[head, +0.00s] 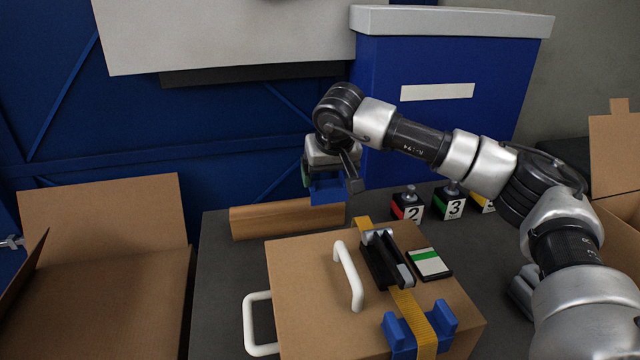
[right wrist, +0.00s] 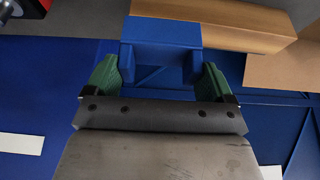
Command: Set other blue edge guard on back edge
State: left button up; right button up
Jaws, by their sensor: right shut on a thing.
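My right gripper (head: 330,174) is shut on a blue edge guard (head: 327,190), held above and beyond the back edge of the cardboard box (head: 310,300). In the right wrist view, the green fingertips of the right gripper (right wrist: 158,75) clasp the guard (right wrist: 160,33) from both sides. The other blue edge guard (head: 394,330) sits on the box's front edge, with the yellow strap (head: 404,301) across it. The strap runs over the box top, through a black buckle or tensioner (head: 380,262), to the back edge. My left gripper is not visible.
White handles (head: 348,275) stick up from the box top and out from its left side. A brown roll or block (head: 285,220) lies behind the box. Numbered blocks (head: 408,206) stand behind at right. An open carton (head: 100,215) is at left.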

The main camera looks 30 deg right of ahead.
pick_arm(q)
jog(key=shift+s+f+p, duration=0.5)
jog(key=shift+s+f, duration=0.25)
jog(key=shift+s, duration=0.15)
pick_arm(e)
jog(key=s+d+r, duration=0.4)
jog(key=s+r, duration=0.2)
jog(key=s, duration=0.2)
jog(key=shift+s+r, duration=0.35)
jog(key=shift+r, duration=0.05)
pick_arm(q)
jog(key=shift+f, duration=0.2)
pick_arm(e)
jog(key=shift+r, duration=0.15)
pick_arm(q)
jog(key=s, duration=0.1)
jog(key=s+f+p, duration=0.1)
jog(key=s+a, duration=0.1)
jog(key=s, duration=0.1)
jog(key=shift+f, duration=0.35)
pick_arm(e)
jog(key=shift+r, duration=0.65)
pick_arm(q)
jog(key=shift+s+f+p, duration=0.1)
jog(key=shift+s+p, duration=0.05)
jog(key=shift+p, duration=0.2)
pick_arm(e)
jog(key=shift+r, duration=0.2)
